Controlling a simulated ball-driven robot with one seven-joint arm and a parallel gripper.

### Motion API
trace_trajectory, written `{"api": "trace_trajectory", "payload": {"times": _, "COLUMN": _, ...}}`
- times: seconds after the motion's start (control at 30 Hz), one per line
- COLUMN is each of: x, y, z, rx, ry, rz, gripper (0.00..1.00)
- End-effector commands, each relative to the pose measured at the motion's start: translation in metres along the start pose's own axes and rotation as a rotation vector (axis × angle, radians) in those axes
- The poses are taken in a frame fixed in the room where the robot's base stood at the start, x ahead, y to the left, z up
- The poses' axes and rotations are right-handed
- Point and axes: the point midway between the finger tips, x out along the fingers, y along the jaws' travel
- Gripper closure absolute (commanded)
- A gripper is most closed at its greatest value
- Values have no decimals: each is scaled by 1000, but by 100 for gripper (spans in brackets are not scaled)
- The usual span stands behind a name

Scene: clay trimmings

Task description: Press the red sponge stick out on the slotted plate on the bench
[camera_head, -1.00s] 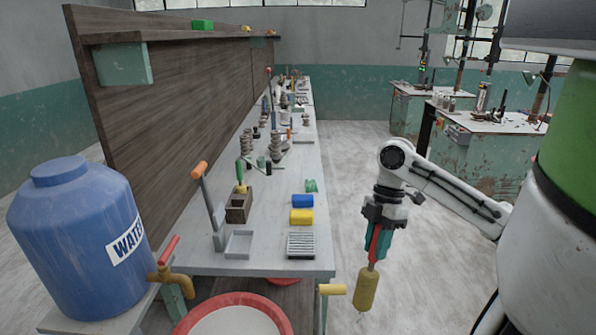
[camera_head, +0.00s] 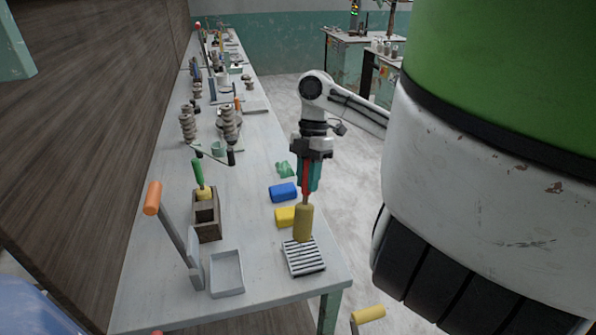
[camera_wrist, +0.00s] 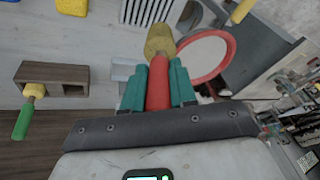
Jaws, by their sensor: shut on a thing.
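The red sponge stick has a red handle (camera_head: 306,180) and a yellow sponge head (camera_head: 303,222) pointing down. My gripper (camera_head: 308,176) is shut on the red handle. The handle (camera_wrist: 158,88) also shows between the teal fingers in the wrist view, with the sponge (camera_wrist: 160,40) beyond them. The slotted plate (camera_head: 306,266) lies flat on the bench near its right front corner; in the wrist view it is at the top (camera_wrist: 148,10). In the head view the sponge's lower end overlaps the plate's far edge; I cannot tell whether they touch.
A yellow block (camera_head: 284,217) and a blue block (camera_head: 283,192) lie just behind the plate. A brown box (camera_head: 207,222) holds a green-handled sponge stick (camera_head: 198,174). A shallow tray (camera_head: 228,284) and an orange-handled lever (camera_head: 172,226) stand left. A red-rimmed basin (camera_wrist: 228,55) shows below.

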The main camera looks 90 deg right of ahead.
Motion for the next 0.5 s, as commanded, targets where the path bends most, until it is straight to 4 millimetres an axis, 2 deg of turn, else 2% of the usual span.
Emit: {"api": "trace_trajectory", "payload": {"times": 0.5, "x": 43, "y": 8, "z": 14, "rx": 1, "ry": -2, "rz": 0, "gripper": 100}}
